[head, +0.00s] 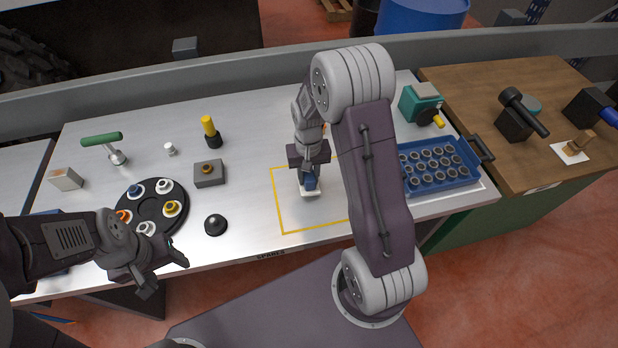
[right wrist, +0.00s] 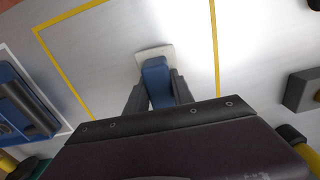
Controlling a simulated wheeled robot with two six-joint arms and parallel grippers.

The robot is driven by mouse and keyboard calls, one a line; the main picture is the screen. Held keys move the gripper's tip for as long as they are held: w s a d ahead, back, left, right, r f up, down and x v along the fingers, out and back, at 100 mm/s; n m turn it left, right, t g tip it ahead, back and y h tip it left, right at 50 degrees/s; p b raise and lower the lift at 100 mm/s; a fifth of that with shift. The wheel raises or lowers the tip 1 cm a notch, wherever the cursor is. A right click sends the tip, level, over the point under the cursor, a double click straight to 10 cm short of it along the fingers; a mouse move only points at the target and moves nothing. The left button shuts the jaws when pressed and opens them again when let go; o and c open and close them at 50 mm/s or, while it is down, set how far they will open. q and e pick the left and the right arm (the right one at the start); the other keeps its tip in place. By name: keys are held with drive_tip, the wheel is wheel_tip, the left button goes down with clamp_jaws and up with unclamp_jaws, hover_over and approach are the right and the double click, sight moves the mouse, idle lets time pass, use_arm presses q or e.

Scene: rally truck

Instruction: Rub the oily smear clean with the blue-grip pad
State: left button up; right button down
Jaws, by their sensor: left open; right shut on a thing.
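The blue-grip pad (head: 310,190) has a white base and a blue handle. It is inside the yellow outlined square on the pale metal bench top. My right gripper (head: 309,177) points down and is shut on the blue handle. In the right wrist view the pad's white base (right wrist: 154,52) shows beyond the fingers of my right gripper (right wrist: 157,98), flat on or very close to the surface. I see no oily smear in either view; the pad and my right arm cover part of the square. My left gripper (head: 165,272) is open and empty at the bench's front left edge.
A blue crate (head: 436,187) of several cylinders is to the right. The square's left part is bare.

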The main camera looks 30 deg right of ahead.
drive_tip(key=r+p, duration=0.2)
drive_tip(key=shift+s+d+r, duration=0.15)
drive_tip(key=shift+d+r, duration=0.2)
drive_tip(key=shift+a+r+p, duration=0.2)
drive_tip(key=shift+r+p, duration=0.95)
drive_tip(key=shift+r, duration=0.25)
drive_tip(key=shift+d+r+p, duration=0.1)
drive_tip(key=shift+p, duration=0.2)
